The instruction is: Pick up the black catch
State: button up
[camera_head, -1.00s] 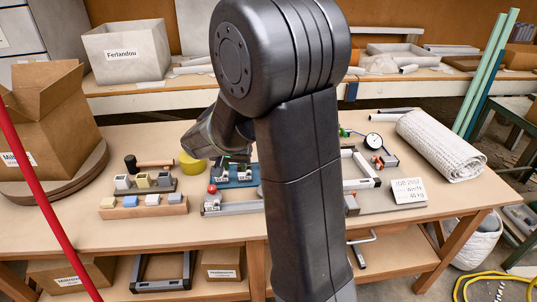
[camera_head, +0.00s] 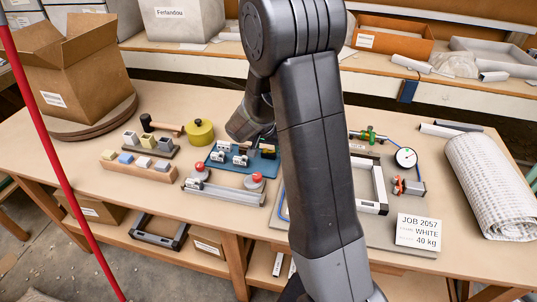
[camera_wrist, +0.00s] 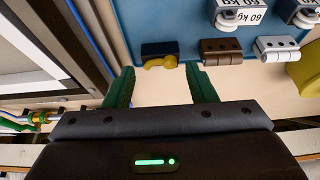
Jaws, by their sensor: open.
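The black catch (camera_wrist: 150,49) sits at the edge of the blue tray (camera_wrist: 160,18) in the wrist view. It is a small dark block with a yellow, rounded part on it. My gripper (camera_wrist: 161,84) is open and empty, with two green fingers pointing toward that edge. The catch lies beyond the fingertips, roughly between them and apart from them. In the head view the blue tray (camera_head: 262,165) is on the table, partly behind my arm. I cannot make out the black catch or my fingertips there.
A brown catch (camera_wrist: 221,50) and a silver catch (camera_wrist: 277,48) sit right of the black one. A yellow round tin (camera_head: 200,133), a wooden block rack (camera_head: 130,171) and a grey rail (camera_head: 222,195) surround the tray. A dial gauge (camera_head: 405,157) stands right of my arm.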

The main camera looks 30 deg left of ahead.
aim_at(268, 151)
jog(key=shift+x, duration=2.35)
jog(key=shift+w, duration=0.1)
jog(key=c, duration=0.6)
jog(key=shift+o, duration=0.2)
jog(key=shift+r, duration=0.2)
